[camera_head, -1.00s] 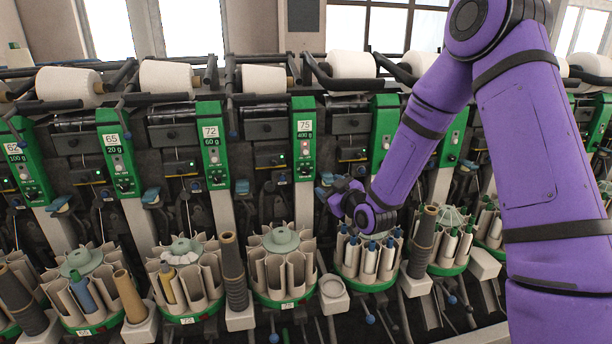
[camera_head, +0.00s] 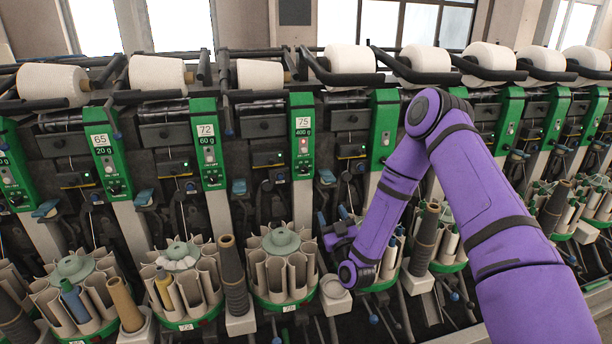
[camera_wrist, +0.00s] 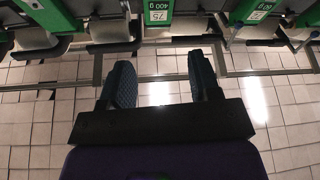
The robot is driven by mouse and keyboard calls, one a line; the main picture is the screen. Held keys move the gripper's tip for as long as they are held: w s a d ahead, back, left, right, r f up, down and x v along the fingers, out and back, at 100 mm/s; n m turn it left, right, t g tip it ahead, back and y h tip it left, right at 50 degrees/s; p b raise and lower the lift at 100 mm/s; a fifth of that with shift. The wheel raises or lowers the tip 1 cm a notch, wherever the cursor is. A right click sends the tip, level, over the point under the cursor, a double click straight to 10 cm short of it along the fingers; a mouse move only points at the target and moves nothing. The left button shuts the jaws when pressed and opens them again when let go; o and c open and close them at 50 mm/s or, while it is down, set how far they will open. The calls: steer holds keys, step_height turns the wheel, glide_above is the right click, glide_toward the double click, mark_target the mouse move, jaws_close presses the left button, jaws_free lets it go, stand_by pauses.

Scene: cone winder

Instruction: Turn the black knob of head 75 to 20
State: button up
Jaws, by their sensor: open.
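Head 75 has a green panel (camera_head: 302,135) in the middle of the head view, with a white label (camera_head: 304,123) reading 75 and 400 g. A small black knob (camera_head: 304,169) sits low on this panel, below a lit button; its setting is too small to read. My gripper (camera_head: 333,220) is below and right of the knob, apart from the panel, in front of the machine. In the wrist view my gripper (camera_wrist: 163,75) is open and empty, with floor showing between its dark fingers. The 75 label (camera_wrist: 157,11) appears upside down at that view's top edge; the knob is not discernible there.
Head 72's panel (camera_head: 208,140) stands to the left, with head 65's panel (camera_head: 107,150) beyond. Below head 75 is a round bobbin magazine (camera_head: 281,262), with a grey cone tube (camera_head: 231,265) beside it. White yarn packages (camera_head: 350,60) line the top.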

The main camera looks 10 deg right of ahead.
glide_toward(305, 171)
steer(key=x, duration=0.7)
steer(key=shift+w, duration=0.1)
steer(key=shift+w+r, duration=0.2)
steer(key=shift+w, duration=0.4)
steer(key=shift+c, duration=0.5)
steer(key=c, duration=0.8)
